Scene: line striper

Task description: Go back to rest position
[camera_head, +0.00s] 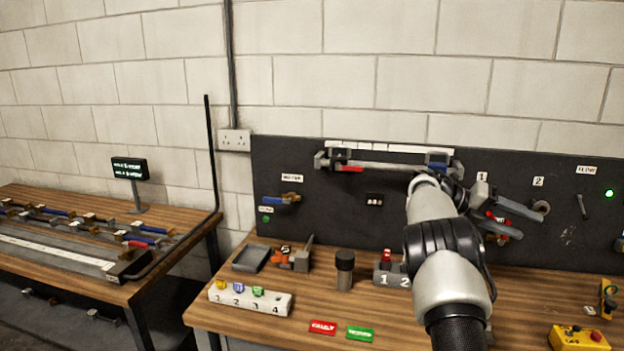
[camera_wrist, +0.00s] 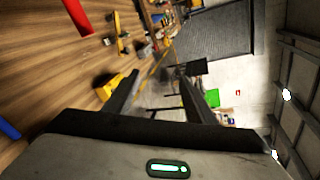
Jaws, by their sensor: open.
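My gripper (camera_wrist: 160,97) is open in the wrist view, with its two dark fingers apart and nothing held between them. Past the fingers the wrist view looks out over the room, tilted on its side. In the head view my arm reaches up over the right part of the wooden bench, in front of the black back panel (camera_head: 300,220). My wrist covers part of that panel, and the finger tips are hard to make out there.
The bench (camera_head: 275,325) holds a numbered white block (camera_head: 250,300), a dark cylinder (camera_head: 344,272), a grey tray (camera_head: 251,258), red (camera_head: 323,327) and green (camera_head: 360,333) tags, and a yellow box (camera_head: 579,338). A rail fixture (camera_head: 385,165) crosses the panel. Another bench stands left.

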